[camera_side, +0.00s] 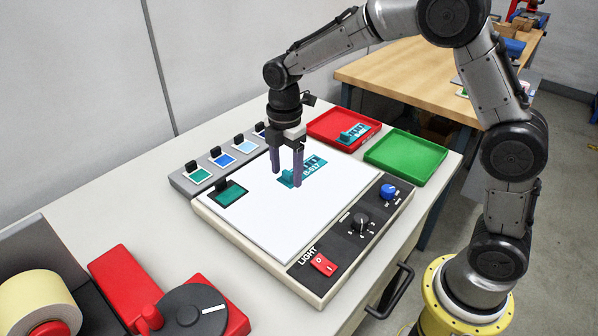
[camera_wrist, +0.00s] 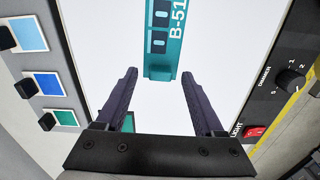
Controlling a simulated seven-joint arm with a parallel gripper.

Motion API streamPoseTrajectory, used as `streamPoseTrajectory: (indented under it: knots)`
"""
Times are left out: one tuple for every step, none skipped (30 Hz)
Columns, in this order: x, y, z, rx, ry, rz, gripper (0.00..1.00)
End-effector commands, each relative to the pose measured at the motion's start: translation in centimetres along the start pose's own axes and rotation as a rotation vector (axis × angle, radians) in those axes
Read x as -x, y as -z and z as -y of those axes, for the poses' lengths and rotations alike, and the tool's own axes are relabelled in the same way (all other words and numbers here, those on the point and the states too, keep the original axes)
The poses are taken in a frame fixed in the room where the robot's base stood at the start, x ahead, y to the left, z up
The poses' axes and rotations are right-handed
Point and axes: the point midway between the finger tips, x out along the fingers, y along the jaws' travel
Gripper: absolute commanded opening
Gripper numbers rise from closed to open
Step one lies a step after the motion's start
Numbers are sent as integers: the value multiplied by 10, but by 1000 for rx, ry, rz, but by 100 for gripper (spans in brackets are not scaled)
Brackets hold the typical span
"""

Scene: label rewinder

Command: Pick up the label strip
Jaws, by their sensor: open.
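The teal label strip (camera_side: 313,169), marked with white print, lies on the white top of the light box (camera_side: 265,228). In the wrist view the strip (camera_wrist: 163,35) runs up the picture, and its near end shows between my fingertips. My gripper (camera_side: 286,178) is open and points down at the strip's left end, with nothing held. It also shows in the wrist view (camera_wrist: 159,75), with one finger on each side of the strip's end. The fingers hide part of the strip in the side view. The exact height of the fingertips above it is unclear.
A red tray (camera_side: 318,121) holding a teal piece and an empty green tray (camera_side: 436,150) stand behind the box. A dark teal card (camera_side: 230,193) lies at its left corner. Color swatches (camera_side: 198,174) line the left. A red switch (camera_side: 324,264) and knobs line the right.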

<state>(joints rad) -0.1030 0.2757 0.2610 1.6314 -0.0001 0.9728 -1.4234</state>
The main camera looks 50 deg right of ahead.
Motion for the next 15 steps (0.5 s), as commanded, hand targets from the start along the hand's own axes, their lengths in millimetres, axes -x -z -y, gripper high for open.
streamPoseTrajectory:
  knots:
    - [0, 0, 0, 0, 0, 0, 70]
    - [0, 0, 0, 0, 0, 0, 70]
    - [0, 0, 0, 0, 0, 0, 66]
    - [0, 0, 0, 0, 0, 0, 61]
    - [0, 0, 0, 0, 0, 0, 56]
    - [0, 0, 0, 0, 0, 0, 48]
    - [0, 0, 0, 0, 0, 0, 43]
    - [0, 0, 0, 0, 1, 0, 38]
    - [0, 0, 0, 0, 0, 0, 30]
    - [0, 0, 0, 0, 0, 0, 25]
    - [0, 0, 0, 0, 0, 0, 20]
    - [0, 0, 0, 0, 0, 0, 12]
    - [0, 0, 0, 0, 0, 0, 7]
    - [0, 0, 0, 0, 0, 0, 2]
    - [0, 0, 0, 0, 0, 0, 0]
